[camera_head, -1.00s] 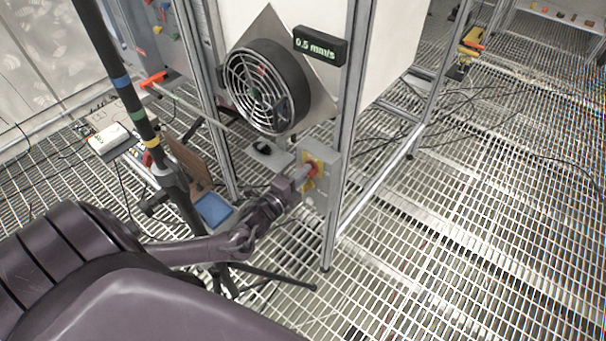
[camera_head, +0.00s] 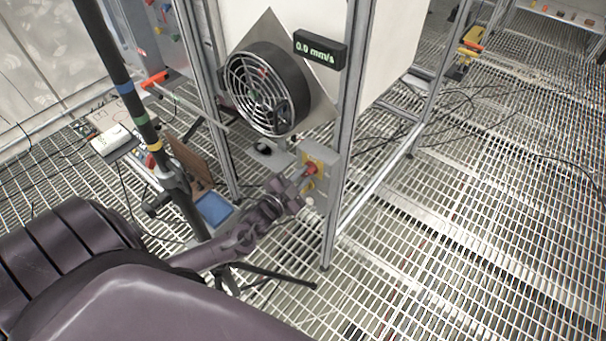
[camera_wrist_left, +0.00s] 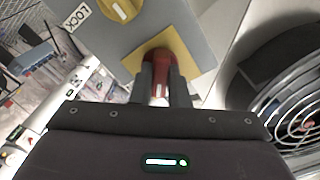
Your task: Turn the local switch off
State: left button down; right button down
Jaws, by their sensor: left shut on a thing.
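The local switch has a red knob (camera_head: 311,169) on a yellow plate (camera_head: 322,178), on a grey box (camera_head: 319,202) fixed to the metal frame below the fan. My left gripper (camera_head: 302,176) is at the knob. In the left wrist view, the fingers (camera_wrist_left: 165,85) are shut on the red knob (camera_wrist_left: 163,57), with the yellow plate (camera_wrist_left: 190,62) behind it. The fingers partly hide the knob. The small display (camera_head: 320,49) above reads 0.0 mm/s. My right gripper is not in view.
A round caged fan (camera_head: 262,88) sits just above the switch. A black pole (camera_head: 128,95) on a tripod stands left of my arm, close to it. Metal uprights (camera_head: 348,130) flank the box. The grating floor at right is mostly clear.

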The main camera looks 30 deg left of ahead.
pick_arm(q)
jog(key=n, duration=0.4)
jog(key=shift+n+p, duration=0.3)
jog(key=shift+n, duration=1.5)
jog(key=shift+n+p, duration=0.3)
jog(key=c, duration=1.4)
grip_release()
jog(key=shift+s, duration=0.15)
jog(key=s+b, duration=0.1)
jog(key=s, duration=0.6)
jog(key=shift+s+a, duration=0.25)
jog(key=shift+a, duration=0.05)
